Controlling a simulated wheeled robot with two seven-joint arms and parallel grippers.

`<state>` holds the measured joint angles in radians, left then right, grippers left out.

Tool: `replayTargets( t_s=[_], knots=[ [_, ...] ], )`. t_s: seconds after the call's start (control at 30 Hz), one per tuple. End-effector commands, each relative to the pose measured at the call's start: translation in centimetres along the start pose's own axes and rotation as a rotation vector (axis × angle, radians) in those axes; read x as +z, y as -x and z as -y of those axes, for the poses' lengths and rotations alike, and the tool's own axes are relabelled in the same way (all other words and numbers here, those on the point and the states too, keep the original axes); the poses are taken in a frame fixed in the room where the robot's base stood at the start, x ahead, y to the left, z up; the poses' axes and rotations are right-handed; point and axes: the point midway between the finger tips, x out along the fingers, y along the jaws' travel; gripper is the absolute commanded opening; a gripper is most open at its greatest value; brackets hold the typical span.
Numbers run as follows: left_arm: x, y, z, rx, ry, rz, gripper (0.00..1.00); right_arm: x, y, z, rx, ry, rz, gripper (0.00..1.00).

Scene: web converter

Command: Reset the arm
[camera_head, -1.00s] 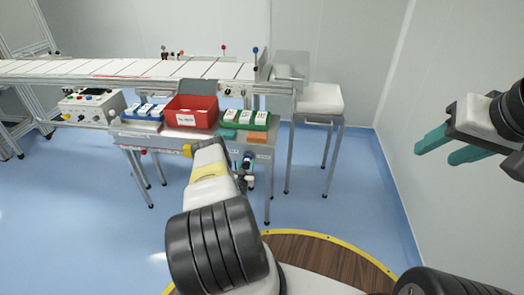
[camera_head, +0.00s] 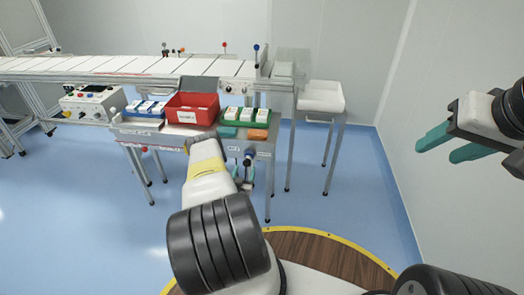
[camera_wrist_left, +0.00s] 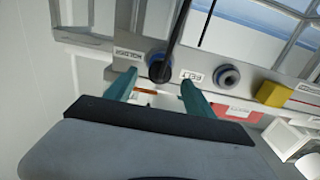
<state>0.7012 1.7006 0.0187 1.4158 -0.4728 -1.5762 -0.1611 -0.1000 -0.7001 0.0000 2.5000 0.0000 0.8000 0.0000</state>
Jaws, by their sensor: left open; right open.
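My left arm (camera_head: 208,175) reaches forward from the bottom of the head view to the front of the metal workbench (camera_head: 165,140). My left gripper (camera_head: 245,172) is at the bench's front right part, with teal fingers apart. In the left wrist view, the open gripper (camera_wrist_left: 157,92) faces the labelled front panel (camera_wrist_left: 255,92), and nothing is visibly held. A dark round knob (camera_wrist_left: 158,68) shows just beyond the fingers. My right gripper (camera_head: 450,147) is open and empty, raised at the right before the wall.
On the bench are a red bin (camera_head: 191,108), a blue tray (camera_head: 143,122) of white packs and a green tray (camera_head: 243,122). A conveyor (camera_head: 130,68) runs behind. A white side table (camera_head: 320,97) stands right. Floor is clear at left.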

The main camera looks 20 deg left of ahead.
Motion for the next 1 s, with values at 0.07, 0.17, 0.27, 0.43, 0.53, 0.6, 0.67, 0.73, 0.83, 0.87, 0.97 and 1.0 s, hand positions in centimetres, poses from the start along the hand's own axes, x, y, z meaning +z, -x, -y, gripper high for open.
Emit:
replayTargets(
  t_s=[0.07,0.17,0.27,0.43,0.53,0.6,0.67,0.73,0.83,0.87,0.97,1.0],
  knots=[
    [0.0,0.7,0.0,0.0,0.0,0.001,0.62,0.0,0.0,0.0,0.0,0.0,0.0,0.48],
    [-0.1,1.0,0.0,0.0,0.0,-0.001,0.62,0.0,0.0,0.0,0.0,0.0,0.0,0.48],
    [-0.1,1.1,0.0,0.0,0.0,-0.001,0.62,0.0,0.0,0.0,0.0,0.0,0.0,0.48],
    [-0.1,1.1,0.0,0.0,0.0,-0.001,0.62,0.0,0.0,0.0,0.0,0.0,0.0,0.48],
    [-0.2,0.8,0.0,0.001,-0.001,0.0,0.62,0.0,0.0,0.0,0.0,0.0,0.0,0.48],
    [-1.0,0.0,0.1,0.007,-0.006,0.007,0.62,0.0,0.0,0.0,0.0,0.0,0.0,0.48],
    [-2.3,-1.2,0.0,0.016,-0.014,0.022,0.62,0.0,0.0,0.0,0.0,0.0,0.0,0.48],
    [-4.5,-3.3,-0.1,0.03,-0.026,0.049,0.62,0.0,0.0,0.0,0.0,0.0,0.0,0.48],
    [-8.9,-6.7,-0.6,0.055,-0.048,0.106,0.62,0.0,0.0,0.0,0.0,0.0,0.0,0.48],
    [-10.3,-7.5,-0.9,0.062,-0.053,0.126,0.62,0.0,0.0,0.0,0.0,0.0,0.0,0.48],
    [-15.1,-9.8,-1.9,0.082,-0.072,0.19,0.62,0.0,0.0,0.0,0.0,0.0,0.0,0.48],
    [-17.1,-10.5,-2.4,0.089,-0.078,0.215,0.62,0.0,0.0,0.0,0.0,0.0,0.0,0.48]
  ],
)
